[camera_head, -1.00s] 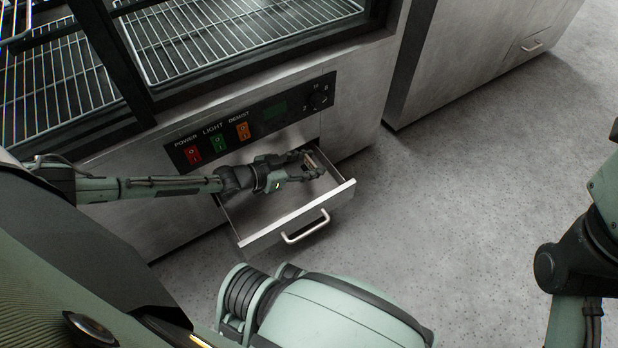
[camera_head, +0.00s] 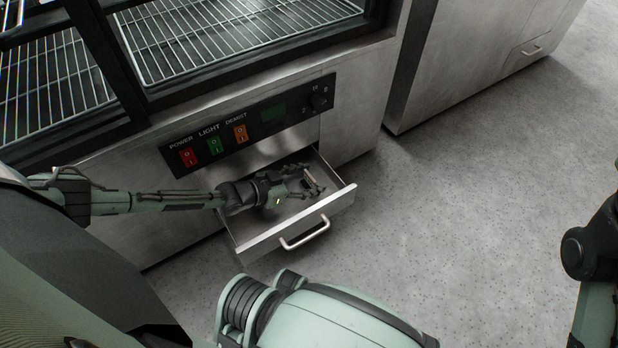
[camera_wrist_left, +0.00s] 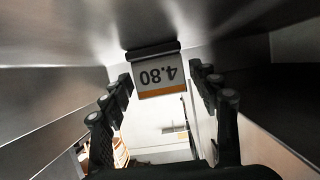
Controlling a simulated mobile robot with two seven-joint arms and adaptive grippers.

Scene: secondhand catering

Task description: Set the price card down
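The price card (camera_wrist_left: 160,80) is white with an orange band and reads 4.80, upside down in the left wrist view. Its dark base meets the metal surface at the top of that view, which looks like the drawer floor. In the head view the card (camera_head: 308,183) is small, inside the open drawer (camera_head: 290,232). My left gripper (camera_head: 311,178) reaches into the drawer with its fingers spread on either side of the card. In the left wrist view a narrow gap shows between each fingertip and the card. My right gripper is out of view.
The drawer's walls stand close around my left gripper. Above it is a control panel (camera_head: 250,124) with red, green and orange switches, below a display case with wire racks (camera_head: 190,40). Another steel cabinet (camera_head: 455,60) stands at the right. The floor (camera_head: 450,200) is clear.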

